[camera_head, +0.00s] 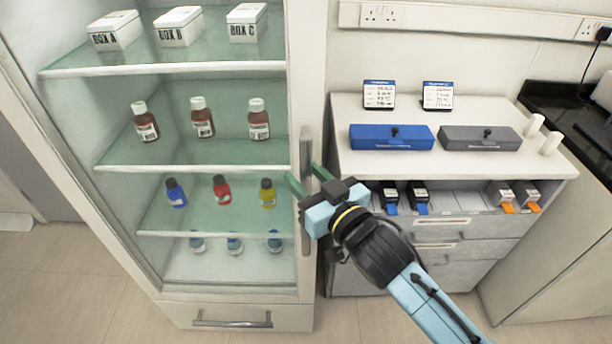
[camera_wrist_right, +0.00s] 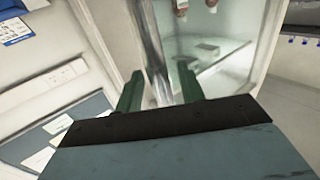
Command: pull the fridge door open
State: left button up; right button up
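The fridge door (camera_head: 298,90) is a tall glass panel in a white frame and looks shut. Its vertical grey metal handle (camera_head: 305,222) is on the right side of the frame. My right gripper (camera_head: 304,173) is at the handle, with its green fingers apart, one on each side of the bar. In the right wrist view, the handle (camera_wrist_right: 152,45) runs down between the two open fingers (camera_wrist_right: 159,72). I cannot tell whether either finger touches it. My left gripper is not in view.
White boxes (camera_head: 178,27), brown bottles (camera_head: 202,120) and small coloured bottles (camera_head: 221,190) stand on the fridge shelves. A drawer handle (camera_head: 232,322) is below. To the right, a counter (camera_head: 460,165) holds blue and grey cases. Open floor lies in front.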

jog(key=shift+w+a, duration=0.1)
jog(key=shift+w, duration=0.05)
jog(key=shift+c, duration=0.2)
grip_shut()
